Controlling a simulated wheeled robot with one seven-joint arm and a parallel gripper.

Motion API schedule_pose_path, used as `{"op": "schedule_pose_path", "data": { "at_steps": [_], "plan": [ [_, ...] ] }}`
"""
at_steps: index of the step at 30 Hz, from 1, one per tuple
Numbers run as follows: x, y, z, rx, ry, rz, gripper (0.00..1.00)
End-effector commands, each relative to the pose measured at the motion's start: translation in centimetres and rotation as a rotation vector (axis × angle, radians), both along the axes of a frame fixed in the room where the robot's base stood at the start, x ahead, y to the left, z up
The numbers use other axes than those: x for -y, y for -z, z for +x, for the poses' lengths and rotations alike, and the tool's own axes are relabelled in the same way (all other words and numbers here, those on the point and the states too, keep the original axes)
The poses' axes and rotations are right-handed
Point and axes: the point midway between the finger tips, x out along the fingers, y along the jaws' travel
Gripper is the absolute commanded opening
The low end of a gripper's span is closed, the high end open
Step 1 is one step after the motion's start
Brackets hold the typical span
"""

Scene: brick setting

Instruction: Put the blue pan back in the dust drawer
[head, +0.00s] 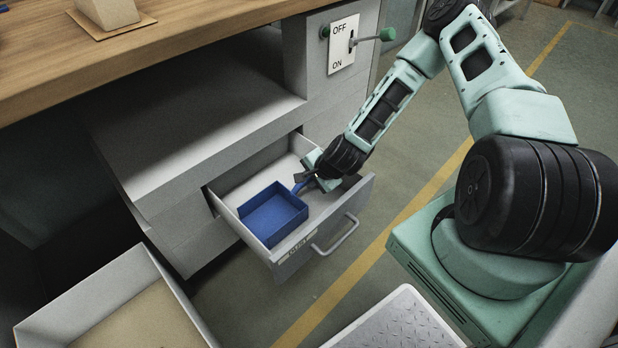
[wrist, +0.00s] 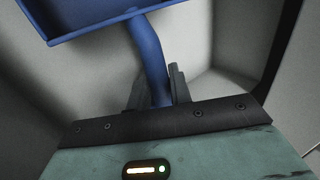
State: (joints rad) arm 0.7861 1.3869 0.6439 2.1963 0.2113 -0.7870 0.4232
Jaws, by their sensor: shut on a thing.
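The blue pan (head: 272,212) is a square open tray with a short handle. In the head view it is inside the open drawer (head: 229,218), towards the drawer's left part. I cannot tell whether it rests on the drawer floor. My gripper (head: 304,180) is over the drawer's right part, shut on the pan's handle. In the wrist view the blue handle (wrist: 152,60) runs down between the two dark fingers of my gripper (wrist: 157,90), and the pan's edge (wrist: 90,22) shows at the top. The label on the drawer front is too small to read surely.
The drawer is pulled out of a grey cabinet (head: 200,130) under a wooden worktop (head: 190,30). An OFF/ON lever (head: 375,38) sticks out at the upper right. A white-walled bin (head: 85,292) stands at the lower left. Open floor lies right of the drawer.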

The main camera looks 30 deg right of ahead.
Motion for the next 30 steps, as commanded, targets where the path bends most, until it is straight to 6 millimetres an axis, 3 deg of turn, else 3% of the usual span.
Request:
{"op": "schedule_pose_path", "data": {
  "at_steps": [5,6,8,20,30],
  "plan": [
    [0.0,0.4,0.0,0.0,0.0,0.0,0.0],
    [0.0,0.3,0.0,0.0,0.0,0.0,0.32],
    [0.0,0.3,0.0,0.0,0.0,0.0,0.46],
    [0.1,-0.5,-0.4,0.0,0.001,-0.001,0.46],
    [0.9,-6.5,-4.2,0.0,-0.001,-0.001,0.46]
  ]
}}
